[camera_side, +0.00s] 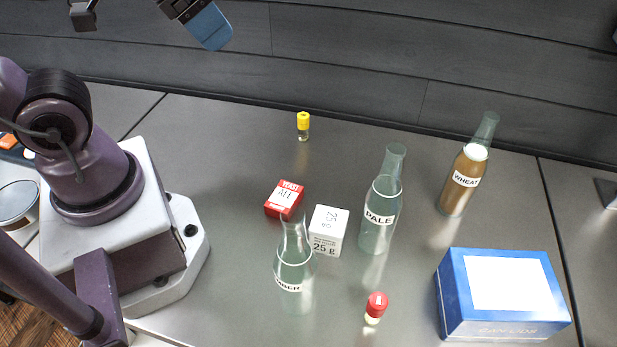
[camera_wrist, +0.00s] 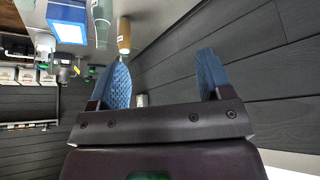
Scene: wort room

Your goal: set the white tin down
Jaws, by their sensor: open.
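A white box-shaped tin (camera_side: 328,231) marked "25 g" stands upright on the grey bench in the side view, beside a red box and between two clear bottles. My gripper (camera_wrist: 163,68) is open in the wrist view, with its two blue ridged fingers apart and nothing between them. In the side view, a blue finger (camera_side: 209,27) shows at the top edge, high above the bench and well away from the tin. The rest of the gripper is mostly cut off there. I cannot make out the white tin in the wrist view.
Near the tin are a red box (camera_side: 284,199), a PALE bottle (camera_side: 379,220) and another clear bottle (camera_side: 294,270). A WHEAT bottle (camera_side: 462,180), blue box (camera_side: 500,295), red-capped vial (camera_side: 375,308) and yellow-capped vial (camera_side: 303,127) stand apart. The bench left of the red box is clear.

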